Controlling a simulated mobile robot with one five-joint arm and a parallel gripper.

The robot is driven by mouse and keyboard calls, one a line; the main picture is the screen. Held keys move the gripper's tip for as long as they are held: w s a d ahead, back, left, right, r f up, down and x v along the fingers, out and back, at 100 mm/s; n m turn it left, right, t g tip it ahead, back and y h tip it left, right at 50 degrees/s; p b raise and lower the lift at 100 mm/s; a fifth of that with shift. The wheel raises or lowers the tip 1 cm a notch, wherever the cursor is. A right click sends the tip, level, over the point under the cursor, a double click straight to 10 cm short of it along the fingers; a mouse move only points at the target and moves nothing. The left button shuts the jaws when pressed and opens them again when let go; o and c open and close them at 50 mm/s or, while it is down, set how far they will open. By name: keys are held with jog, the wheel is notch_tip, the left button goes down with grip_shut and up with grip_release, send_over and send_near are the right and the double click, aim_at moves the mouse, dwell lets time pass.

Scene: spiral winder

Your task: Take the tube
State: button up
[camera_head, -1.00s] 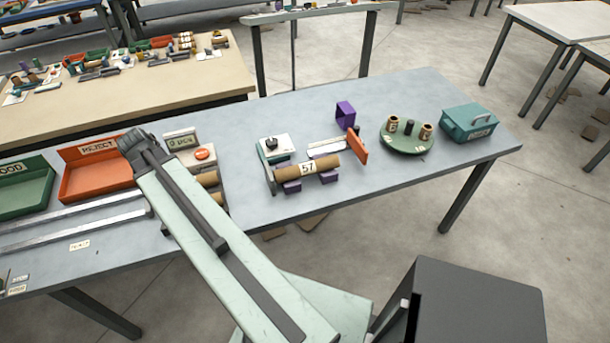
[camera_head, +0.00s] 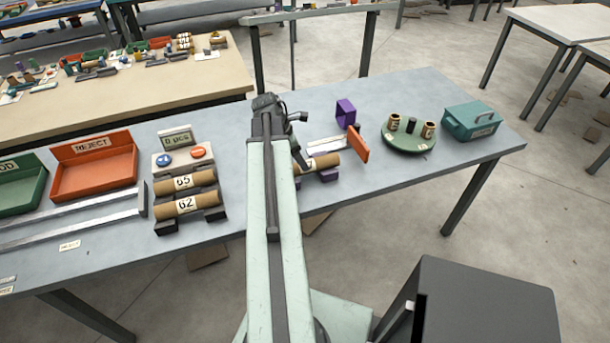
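A brown cardboard tube (camera_head: 327,165) lies across purple supports in the middle of the table. Its left part and most of its label are hidden behind my arm. Two more brown tubes, labelled 65 (camera_head: 205,178) and 62 (camera_head: 207,201), lie on a dark rack at the left. My gripper (camera_head: 299,160) is at the arm's far end, mostly hidden behind the arm. Its dark parts show at or just above the left part of the middle tube. I cannot tell whether it touches the tube or whether its fingers are open or shut.
An orange plate (camera_head: 359,144) stands at the tube's right end, with a purple bracket (camera_head: 346,112) behind it. A green round tray (camera_head: 408,145) and a teal box (camera_head: 473,122) are further right. An orange REJECT tray (camera_head: 94,177) is left.

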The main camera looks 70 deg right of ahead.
jog(key=b+x, duration=0.5)
jog(key=shift+s+a+f, duration=0.1)
jog(key=shift+a+f, duration=0.1)
jog(key=shift+f, duration=0.05)
jog(key=shift+r, duration=0.2)
jog(key=c, duration=1.5)
notch_tip(320, 180, up, 10)
jog(key=p, duration=1)
jog(key=shift+r, duration=0.1)
